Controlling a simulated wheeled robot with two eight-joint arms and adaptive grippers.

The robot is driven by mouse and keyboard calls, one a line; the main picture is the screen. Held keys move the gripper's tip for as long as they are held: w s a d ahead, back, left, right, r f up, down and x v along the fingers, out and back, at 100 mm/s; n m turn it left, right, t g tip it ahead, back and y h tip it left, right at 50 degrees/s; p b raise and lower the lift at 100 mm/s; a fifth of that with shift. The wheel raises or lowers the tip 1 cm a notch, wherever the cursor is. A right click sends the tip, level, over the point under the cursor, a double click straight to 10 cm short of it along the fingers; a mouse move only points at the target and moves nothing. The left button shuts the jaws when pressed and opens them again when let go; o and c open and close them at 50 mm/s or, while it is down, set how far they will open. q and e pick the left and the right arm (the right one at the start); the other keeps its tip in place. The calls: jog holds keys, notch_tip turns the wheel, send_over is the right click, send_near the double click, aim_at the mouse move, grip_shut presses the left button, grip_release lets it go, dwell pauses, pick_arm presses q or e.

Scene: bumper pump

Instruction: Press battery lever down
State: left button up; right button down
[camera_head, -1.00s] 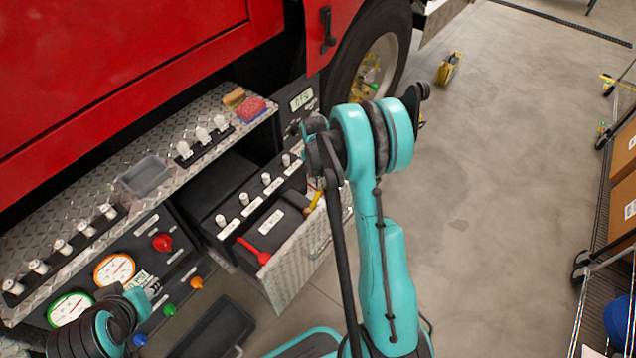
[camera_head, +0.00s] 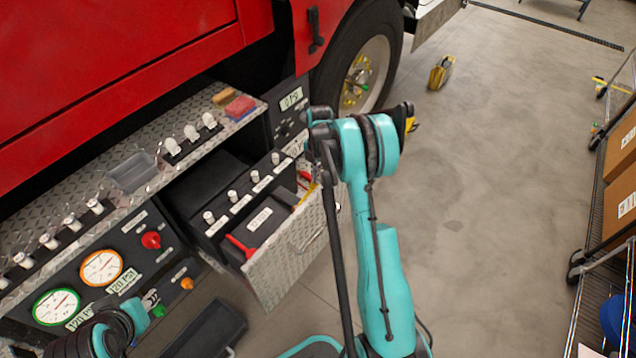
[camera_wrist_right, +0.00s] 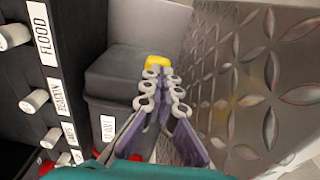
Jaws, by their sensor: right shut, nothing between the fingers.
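A dark battery box (camera_head: 262,220) with a white label sits in the pulled-out compartment below the red truck; it also shows in the right wrist view (camera_wrist_right: 115,75). A red lever (camera_head: 240,246) lies at the box's near end, by the diamond-plate front panel. In the right wrist view my right gripper (camera_wrist_right: 160,82) is shut and empty, between the box and the plate. A yellow piece (camera_wrist_right: 158,62) lies just beyond its fingertips; contact cannot be told. In the head view my right arm hides much of this gripper. My left arm shows at lower left, without visible fingers.
A row of white knobs (camera_head: 232,195) runs beside the box. The diamond-plate panel (camera_head: 290,262) stands close to the right gripper. Gauges (camera_head: 101,267) and a red knob (camera_head: 151,240) are at left. Open floor lies right of my arm, with a yellow chock (camera_head: 440,73) on it.

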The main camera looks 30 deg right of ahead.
jog(key=shift+w+d+f+b, duration=0.2)
jog(key=shift+d+f+b, duration=0.05)
jog(key=shift+f, duration=0.35)
jog(key=shift+w+d+f+b, duration=0.2)
jog(key=shift+d+f, duration=0.05)
jog(key=shift+f, duration=0.3)
pick_arm(q)
jog(key=shift+w+a+f+b, duration=0.1)
jog(key=shift+f+b, duration=0.25)
jog(key=shift+f, duration=0.7)
pick_arm(e)
jog(key=shift+w+d+f, duration=0.1)
jog(key=shift+d+f, duration=0.2)
jog(key=shift+f, duration=0.4)
